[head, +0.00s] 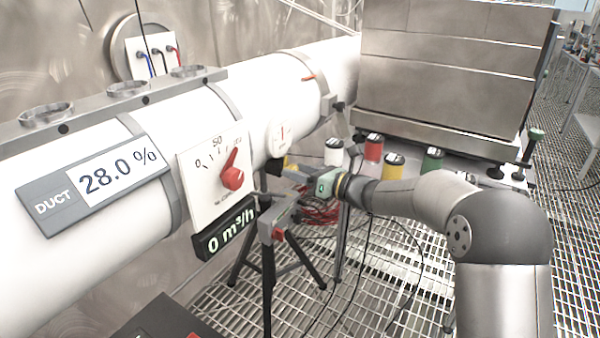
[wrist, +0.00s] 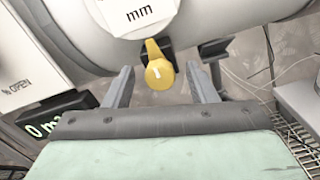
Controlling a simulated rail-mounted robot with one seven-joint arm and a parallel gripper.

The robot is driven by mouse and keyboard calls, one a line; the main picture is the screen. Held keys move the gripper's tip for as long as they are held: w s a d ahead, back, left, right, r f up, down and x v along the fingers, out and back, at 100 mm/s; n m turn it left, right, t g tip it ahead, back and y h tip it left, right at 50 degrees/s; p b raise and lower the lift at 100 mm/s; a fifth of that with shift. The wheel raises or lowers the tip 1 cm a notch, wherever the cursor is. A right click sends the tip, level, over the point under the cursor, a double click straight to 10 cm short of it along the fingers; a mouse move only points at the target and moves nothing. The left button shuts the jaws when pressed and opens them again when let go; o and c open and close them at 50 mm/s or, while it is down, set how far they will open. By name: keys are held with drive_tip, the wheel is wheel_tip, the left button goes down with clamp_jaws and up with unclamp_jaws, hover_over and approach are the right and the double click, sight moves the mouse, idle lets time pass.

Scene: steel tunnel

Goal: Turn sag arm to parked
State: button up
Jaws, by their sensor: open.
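A yellow lever (wrist: 158,72) with a rounded knob and a pale line on it hangs under the white pipe, just below a white dial marked "mm" (wrist: 138,12). It seems to be the sag arm; I see no label naming it. My gripper (wrist: 160,86) is open, one finger on each side of the lever, with gaps visible on both sides. In the head view my gripper (head: 282,172) is just below the small dial (head: 281,135) with its red needle. There the lever is mostly hidden, with only a bit of yellow showing.
A square panel with a red knob (head: 233,178) and a "0 m³/h" display (head: 226,230) sit left of my gripper. A tripod stand (head: 270,245) is below.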

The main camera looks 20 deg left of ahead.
drive_tip(key=c, duration=1)
drive_tip(key=shift+f+n+b, duration=0.1)
drive_tip(key=shift+n+b, duration=0.3)
drive_tip(key=shift+b, duration=0.1)
drive_tip(key=shift+s+f+n+b, duration=0.1)
drive_tip(key=shift+n+b, duration=4.2)
drive_tip(key=shift+b, duration=0.55)
drive_tip(key=shift+s+n+b, duration=0.1)
drive_tip(key=shift+n+b, duration=4.2)
drive_tip(key=shift+b, duration=0.5)
drive_tip(key=o, duration=1)
